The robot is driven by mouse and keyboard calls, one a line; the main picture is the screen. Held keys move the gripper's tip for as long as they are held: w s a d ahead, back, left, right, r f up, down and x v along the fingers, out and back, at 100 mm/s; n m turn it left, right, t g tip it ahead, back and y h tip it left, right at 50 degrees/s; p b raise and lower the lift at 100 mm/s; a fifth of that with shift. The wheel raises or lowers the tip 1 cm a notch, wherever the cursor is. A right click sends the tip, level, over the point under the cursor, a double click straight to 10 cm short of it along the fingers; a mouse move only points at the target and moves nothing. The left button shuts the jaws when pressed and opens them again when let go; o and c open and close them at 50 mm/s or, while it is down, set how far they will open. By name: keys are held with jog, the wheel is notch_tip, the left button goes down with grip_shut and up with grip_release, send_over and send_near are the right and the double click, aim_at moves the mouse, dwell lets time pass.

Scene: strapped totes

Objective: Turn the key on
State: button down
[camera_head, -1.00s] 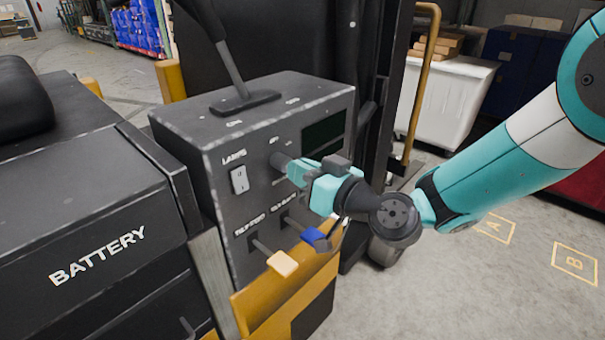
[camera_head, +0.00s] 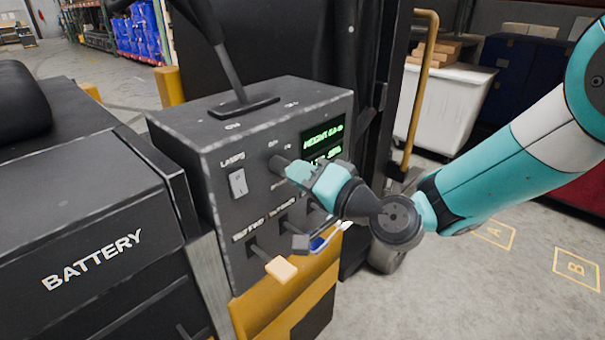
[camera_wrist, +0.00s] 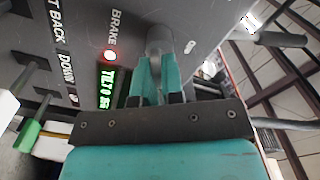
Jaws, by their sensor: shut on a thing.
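The key (camera_head: 275,163) sits in the dark control panel (camera_head: 222,215), to the right of the lamps switch. Only its grey round end shows; the rest is hidden between my fingers. My gripper (camera_head: 291,170) is shut on the key, its teal fingers pointing at the panel. In the wrist view the fingers (camera_wrist: 157,68) close around the grey key (camera_wrist: 160,38). The display (camera_head: 322,142) on the panel is lit with green text, including a height reading. It also shows lit in the wrist view (camera_wrist: 107,88).
Below the key are levers with a cream knob (camera_head: 281,269) and a blue knob (camera_head: 319,243), close under my gripper. The lamps switch (camera_head: 238,183) is on the left. A red light (camera_wrist: 110,56) glows by the brake label. Open floor lies to the right.

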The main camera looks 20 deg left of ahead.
jog(key=shift+m, duration=0.4)
jog(key=c, duration=1.2)
grip_release()
jog(key=shift+c, duration=0.2)
jog(key=b+v, duration=0.8)
jog(key=v, duration=0.9)
jog(key=shift+d+b, duration=0.2)
jog(key=shift+b, duration=0.15)
jog(key=shift+s, duration=0.1)
